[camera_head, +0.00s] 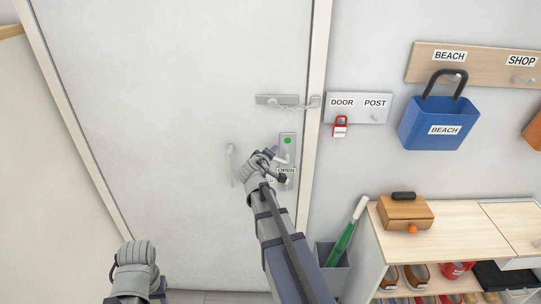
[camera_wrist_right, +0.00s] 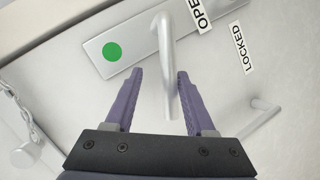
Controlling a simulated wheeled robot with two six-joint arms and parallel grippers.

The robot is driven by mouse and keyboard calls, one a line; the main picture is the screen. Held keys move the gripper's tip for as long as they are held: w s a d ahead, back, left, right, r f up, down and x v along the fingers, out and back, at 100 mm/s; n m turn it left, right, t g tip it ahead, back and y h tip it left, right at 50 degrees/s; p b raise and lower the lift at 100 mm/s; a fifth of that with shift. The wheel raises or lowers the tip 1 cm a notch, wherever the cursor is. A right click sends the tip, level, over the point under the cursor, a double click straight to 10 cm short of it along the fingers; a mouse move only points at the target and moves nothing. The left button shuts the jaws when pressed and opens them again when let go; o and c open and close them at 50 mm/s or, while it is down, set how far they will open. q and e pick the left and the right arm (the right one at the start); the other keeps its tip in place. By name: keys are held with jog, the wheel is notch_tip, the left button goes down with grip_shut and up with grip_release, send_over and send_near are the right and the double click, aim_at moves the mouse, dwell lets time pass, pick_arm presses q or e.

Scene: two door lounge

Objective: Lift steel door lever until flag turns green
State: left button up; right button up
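The steel door lever (camera_wrist_right: 167,60) sits on a grey plate (camera_head: 291,139) on the pale door. The round flag on the plate is green (camera_head: 287,140); it also shows green in the right wrist view (camera_wrist_right: 112,51). My right gripper (camera_wrist_right: 160,73) is open at the lever. The lever's bar runs between the two purple fingers, nearer the right one; I see no clear grip on it. In the head view my right gripper (camera_head: 272,163) partly covers the lever. My left gripper (camera_head: 135,256) hangs low at the left; its fingers cannot be made out.
An OPEN label (camera_head: 286,171) is by the plate, and a LOCKED label (camera_wrist_right: 243,47) is beside it. A pull handle (camera_head: 231,165) is left of the lever. A shoe cabinet (camera_head: 440,240) and an umbrella stand (camera_head: 331,262) stand at the right.

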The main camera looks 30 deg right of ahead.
jog(key=p+v, duration=0.2)
jog(key=v, duration=0.5)
jog(key=shift+s+a+p, duration=0.2)
jog(key=shift+s+p, duration=0.1)
jog(key=shift+p, duration=0.05)
jog(key=shift+r, duration=0.1)
